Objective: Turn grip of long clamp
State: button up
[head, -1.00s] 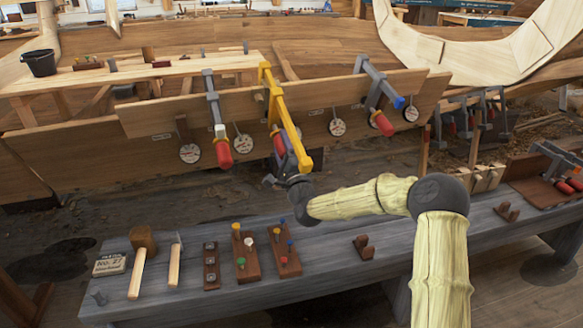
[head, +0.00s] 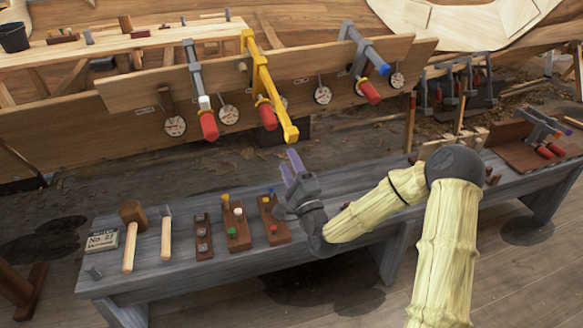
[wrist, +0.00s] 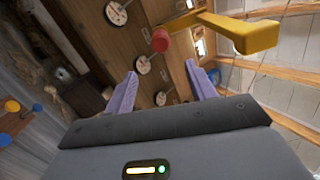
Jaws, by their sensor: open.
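The long clamp (head: 262,80) is yellow and hangs on the plank's upper edge, its bar slanting down toward me. Its red grip (head: 267,115) sits beside the bar, against the plank's face. My gripper (head: 291,163) is open and empty, below the clamp's lower end and apart from it, above the bench's back edge. In the wrist view, the open purple fingers (wrist: 160,72) point toward the plank. The red grip (wrist: 160,41) shows beyond the gap between them, and the yellow bar (wrist: 253,37) is at upper right.
Shorter grey clamps with red grips flank it, one on the left (head: 196,85) and one on the right (head: 362,62). Several round dials (head: 323,95) hang on the plank (head: 140,90). The grey bench (head: 330,260) below holds mallets (head: 130,240) and peg blocks (head: 236,230).

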jog(key=shift+s+d+f, duration=0.2)
jog(key=shift+s, duration=0.2)
jog(key=s+f+n+g+h, duration=0.3)
jog(key=s+f+n+g, duration=0.2)
jog(key=f+n+g, duration=0.6)
jog(key=s+d+r+n+g+h, duration=0.2)
jog(key=s+d+g+h, duration=0.15)
jog(key=s+d, duration=0.45)
jog(key=s+d+r+n+g+h, duration=0.2)
jog(key=s+d+g+h, duration=0.15)
jog(key=s+d, duration=0.45)
notch_tip(320, 180, up, 33)
jog(key=s+a+y+p, duration=0.1)
jog(key=s+p, duration=0.1)
jog(key=p, duration=3)
jog(key=shift+s+a+p, duration=0.3)
jog(key=shift+s+a, duration=0.1)
